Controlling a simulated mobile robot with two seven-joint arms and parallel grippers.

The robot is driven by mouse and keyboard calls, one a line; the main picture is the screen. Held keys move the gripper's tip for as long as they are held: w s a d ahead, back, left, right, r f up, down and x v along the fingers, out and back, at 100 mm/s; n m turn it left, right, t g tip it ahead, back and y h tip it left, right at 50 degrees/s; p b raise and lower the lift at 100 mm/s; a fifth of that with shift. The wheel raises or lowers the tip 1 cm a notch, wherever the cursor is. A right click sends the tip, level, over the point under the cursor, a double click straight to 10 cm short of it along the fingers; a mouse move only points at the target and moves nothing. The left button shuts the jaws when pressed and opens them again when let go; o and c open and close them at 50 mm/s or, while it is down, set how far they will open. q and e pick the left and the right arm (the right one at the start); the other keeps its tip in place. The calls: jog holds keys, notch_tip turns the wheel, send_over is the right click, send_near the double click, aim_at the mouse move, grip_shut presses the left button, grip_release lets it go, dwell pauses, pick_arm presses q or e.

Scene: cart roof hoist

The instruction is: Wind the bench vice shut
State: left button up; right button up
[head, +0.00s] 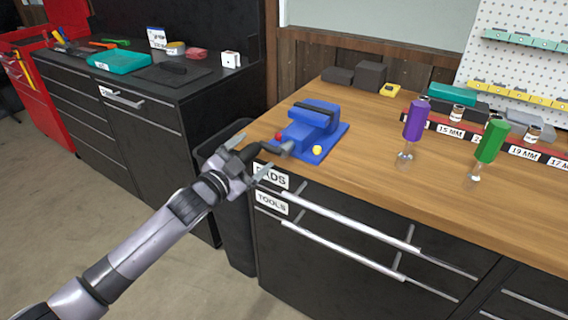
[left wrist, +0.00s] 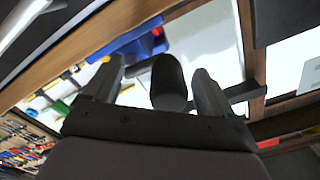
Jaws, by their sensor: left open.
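The blue bench vice (head: 312,122) stands on the wooden bench near its left front corner. A red ball and a yellow ball (head: 317,150) show at its front. A dark handle (head: 268,147) sticks out from the vice over the bench edge. My left gripper (head: 254,158) is at the outer end of this handle, its fingers apart. In the left wrist view, a black rounded grip (left wrist: 168,82) stands between the open fingers, with gaps on both sides. Part of the blue vice (left wrist: 132,42) shows behind. The vice's jaw gap is hard to judge. My right gripper is not in view.
Drawers with long bar handles (head: 350,230) lie under the bench front. A purple-handled screwdriver (head: 415,120) and a green-handled one (head: 491,142) stand upright right of the vice. Dark boxes (head: 370,74) sit behind. A black cabinet (head: 150,120) stands left, beyond a dark bin.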

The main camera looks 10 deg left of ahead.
pick_arm(q)
jog(key=v, duration=0.9)
dwell(0.4)
jog(key=s+d+f+n+g+y, duration=0.1)
jog(key=s+f+n+g+y, duration=0.1)
jog(key=s+f, duration=0.9)
jog(key=s+d+f+n+g+y, duration=0.1)
jog(key=s+f+n+g+y, duration=0.1)
jog(key=s+f+n+g, duration=0.2)
jog(key=s+f+n, duration=0.3)
jog(key=s+f, duration=0.5)
jog(key=s, duration=0.1)
jog(key=shift+d+f+g, duration=0.3)
jog(key=shift+d, duration=0.05)
